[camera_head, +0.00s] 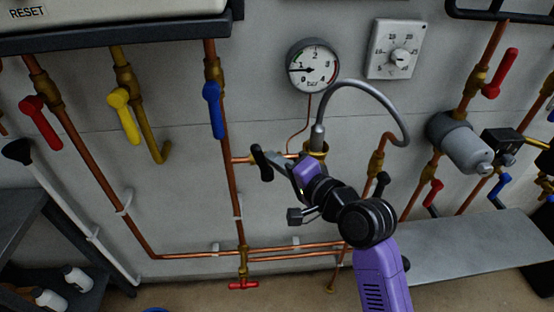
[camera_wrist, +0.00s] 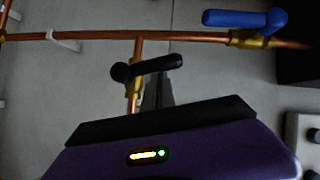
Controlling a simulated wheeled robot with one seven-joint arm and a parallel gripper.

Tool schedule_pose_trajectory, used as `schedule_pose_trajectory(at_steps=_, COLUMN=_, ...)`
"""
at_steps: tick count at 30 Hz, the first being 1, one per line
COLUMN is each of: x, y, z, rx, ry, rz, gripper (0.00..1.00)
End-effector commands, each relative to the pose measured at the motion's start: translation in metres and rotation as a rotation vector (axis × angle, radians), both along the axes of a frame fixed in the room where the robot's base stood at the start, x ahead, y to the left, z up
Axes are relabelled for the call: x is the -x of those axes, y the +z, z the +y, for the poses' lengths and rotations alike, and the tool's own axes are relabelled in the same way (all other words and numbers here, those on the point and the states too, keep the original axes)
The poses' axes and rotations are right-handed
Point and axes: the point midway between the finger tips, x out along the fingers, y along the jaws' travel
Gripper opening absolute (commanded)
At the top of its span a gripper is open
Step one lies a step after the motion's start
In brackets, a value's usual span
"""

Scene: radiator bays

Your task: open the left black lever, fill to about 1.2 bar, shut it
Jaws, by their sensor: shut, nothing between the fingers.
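The left black lever (camera_head: 262,162) sits on a short brass-and-copper branch and lies across it. In the wrist view the lever (camera_wrist: 150,67) also lies across its branch pipe. My gripper (camera_head: 282,168) is shut and empty, its fingertips close beside the lever on the right. In the wrist view the fingers (camera_wrist: 158,92) reach toward the lever's free end; whether they touch it I cannot tell. The round pressure gauge (camera_head: 313,66) hangs above, its needle pointing left, near the 1 mark. A second black lever (camera_head: 382,184) is to the right, behind my arm.
A blue lever (camera_head: 213,108) hangs on the copper riser up left; it also shows in the wrist view (camera_wrist: 243,18). A grey braided hose (camera_head: 375,90) arches over my gripper. A red tap (camera_head: 243,284) is below. A grey bench (camera_head: 470,250) stands right.

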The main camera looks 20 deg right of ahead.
Motion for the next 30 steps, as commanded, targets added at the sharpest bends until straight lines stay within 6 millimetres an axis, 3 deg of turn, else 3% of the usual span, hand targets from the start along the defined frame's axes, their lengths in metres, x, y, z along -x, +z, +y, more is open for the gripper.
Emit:
schedule_pose_trajectory(at_steps=14, x=-0.002, y=0.005, z=0.006, rx=0.095, ry=0.003, rz=0.032, gripper=0.0)
schedule_pose_trajectory(at_steps=23, x=-0.004, y=0.009, z=0.013, rx=0.254, ry=0.004, rz=0.083, gripper=0.0)
schedule_pose_trajectory(at_steps=30, x=-0.007, y=0.003, z=0.023, rx=0.248, ry=0.004, rz=0.082, gripper=0.0)
